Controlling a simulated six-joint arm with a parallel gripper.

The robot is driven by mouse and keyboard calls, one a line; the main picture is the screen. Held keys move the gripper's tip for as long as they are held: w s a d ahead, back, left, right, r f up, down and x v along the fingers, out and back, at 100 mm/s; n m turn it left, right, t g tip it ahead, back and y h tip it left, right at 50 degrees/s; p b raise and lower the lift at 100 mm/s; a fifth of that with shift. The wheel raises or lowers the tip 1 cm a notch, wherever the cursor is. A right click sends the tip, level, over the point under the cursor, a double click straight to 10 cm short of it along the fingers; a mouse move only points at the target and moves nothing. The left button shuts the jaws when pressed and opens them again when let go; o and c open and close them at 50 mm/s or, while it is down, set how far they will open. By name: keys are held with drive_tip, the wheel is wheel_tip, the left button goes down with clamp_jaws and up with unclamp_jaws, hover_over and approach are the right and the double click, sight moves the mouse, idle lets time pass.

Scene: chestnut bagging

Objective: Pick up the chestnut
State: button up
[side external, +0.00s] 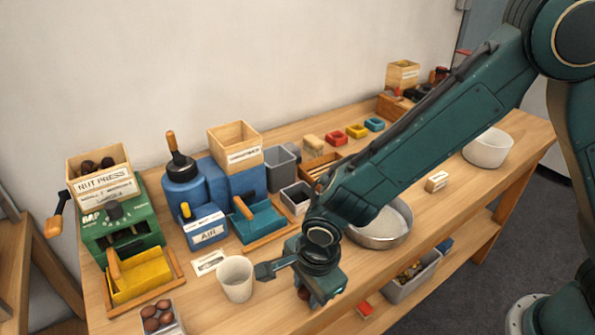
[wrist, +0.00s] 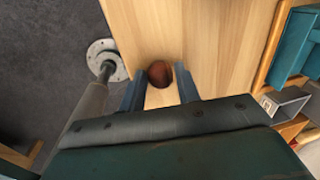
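A round brown chestnut (wrist: 160,74) lies on the wooden table in the wrist view, centred between the fingertips. It shows in the side view as a small dark red-brown shape (side external: 304,293) beside my gripper, partly hidden. My gripper (wrist: 161,92) is open, with one finger on each side of the chestnut and a gap to each. In the side view my gripper (side external: 320,292) points down low over the table's front edge. I cannot tell whether the fingertips reach the chestnut's height.
A white cup (side external: 235,280) stands left of my gripper. A box of chestnuts (side external: 172,328) is at the front left, near the yellow tray (side external: 140,278) and green nut press (side external: 122,222). A metal bowl (side external: 385,238) stands behind my arm. The table's edge is close.

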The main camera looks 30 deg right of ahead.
idle(0.4)
drive_tip(key=c, duration=0.6)
drive_tip(key=shift+r, duration=0.1)
wheel_tip(320, 180, up, 20)
drive_tip(key=shift+f, duration=0.1)
idle(0.5)
idle(0.4)
